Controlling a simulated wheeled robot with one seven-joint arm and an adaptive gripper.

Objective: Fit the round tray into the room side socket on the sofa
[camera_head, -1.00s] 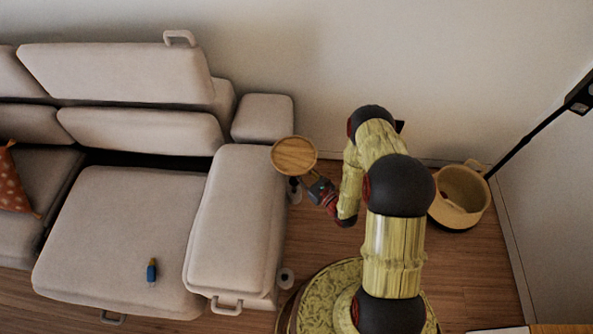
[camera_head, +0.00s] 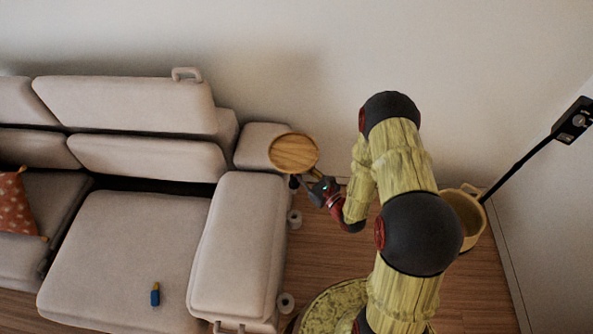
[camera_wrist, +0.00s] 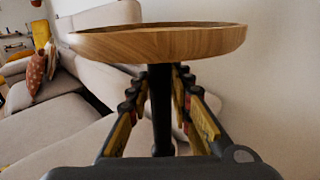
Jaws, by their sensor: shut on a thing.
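The round wooden tray (camera_head: 294,152) is held level by my gripper (camera_head: 308,186), up beside the back end of the sofa's right arm (camera_head: 238,245). In the wrist view the tray (camera_wrist: 160,42) sits on top of a dark vertical stem (camera_wrist: 161,110). My gripper (camera_wrist: 161,88) is shut on this stem, just under the tray. The stem's lower end is hidden from the head view, and the tray is apart from both sockets.
The sofa seat (camera_head: 125,245) carries a small blue bottle-like item (camera_head: 155,295). A patterned orange cushion (camera_head: 17,205) lies at the left. A yellow basket (camera_head: 466,215) and a dark lamp pole (camera_head: 525,158) stand at the right. The wall is close behind.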

